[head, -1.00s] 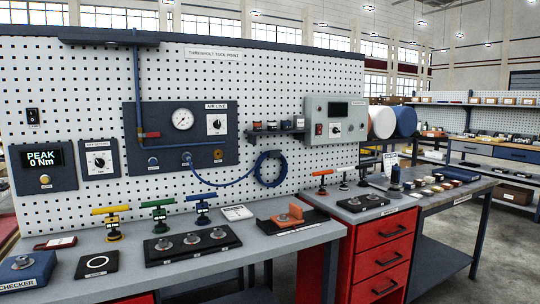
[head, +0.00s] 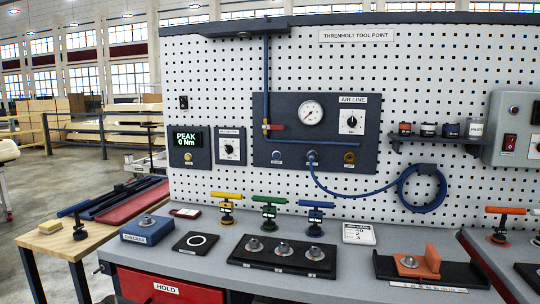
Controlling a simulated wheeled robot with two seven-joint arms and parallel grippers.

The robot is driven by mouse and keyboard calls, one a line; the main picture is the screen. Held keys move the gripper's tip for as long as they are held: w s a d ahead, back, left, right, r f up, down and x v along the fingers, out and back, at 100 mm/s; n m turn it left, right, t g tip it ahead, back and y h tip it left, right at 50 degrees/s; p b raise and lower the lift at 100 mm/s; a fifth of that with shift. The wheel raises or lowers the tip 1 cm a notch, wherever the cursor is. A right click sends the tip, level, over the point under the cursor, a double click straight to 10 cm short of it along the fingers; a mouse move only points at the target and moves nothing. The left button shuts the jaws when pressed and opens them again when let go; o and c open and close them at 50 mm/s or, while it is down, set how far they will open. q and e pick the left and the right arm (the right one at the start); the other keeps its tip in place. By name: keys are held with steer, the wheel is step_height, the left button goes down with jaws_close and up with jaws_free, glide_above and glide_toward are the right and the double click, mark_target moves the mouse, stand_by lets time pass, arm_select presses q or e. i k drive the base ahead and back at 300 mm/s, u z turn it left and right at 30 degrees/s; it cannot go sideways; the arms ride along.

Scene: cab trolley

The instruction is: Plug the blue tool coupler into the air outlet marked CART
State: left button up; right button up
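A dark air line panel (head: 365,130) hangs on the pegboard, with a gauge, a knob and a row of ports along its bottom. A blue hose (head: 352,192) runs from a blue coupler (head: 311,157) at the middle port to a coil on the board at right. Another port (head: 277,156) sits left of it and a brass-coloured one (head: 349,157) right of it. Small labels lie under the ports; I cannot read which one says CART. Neither of my grippers is in view.
The bench below holds yellow, green and blue T-handled tools (head: 268,208), a dark tray of metal discs (head: 282,254), a checker box (head: 147,230) and an orange block (head: 418,263). A wooden table (head: 60,238) stands at left. A grey control box (head: 515,128) is at right.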

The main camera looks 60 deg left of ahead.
mark_target(312, 154)
steer(key=u, duration=0.6)
steer(key=i, duration=0.55)
steer(key=u, duration=0.5)
